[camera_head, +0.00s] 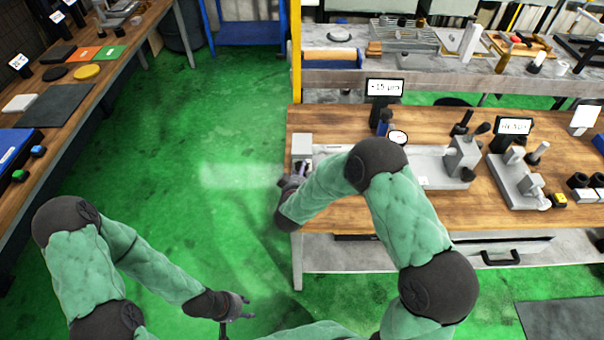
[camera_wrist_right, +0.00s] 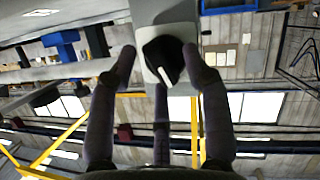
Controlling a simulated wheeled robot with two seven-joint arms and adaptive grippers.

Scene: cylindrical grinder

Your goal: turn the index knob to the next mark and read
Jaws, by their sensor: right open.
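The index knob (camera_wrist_right: 163,60) is black with a white pointer line, on a light grey housing in the right wrist view. My right gripper (camera_wrist_right: 159,57) is open, its fingers on both sides of the knob; contact is unclear. In the head view, my right gripper (camera_head: 300,172) is at the left end of the grey fixture (camera_head: 302,145) on the wooden bench, and the knob cannot be made out. A display (camera_head: 384,88) above the fixture seems to read 15 µm, its sign unclear. My left gripper (camera_head: 240,306) is open and empty over the green floor.
A round dial gauge (camera_head: 398,137) is on the fixture behind my right arm. A second display (camera_head: 514,126) and a grey device (camera_head: 525,182) stand to the right. Another bench (camera_head: 98,72) runs along the left. Green floor between the benches is clear.

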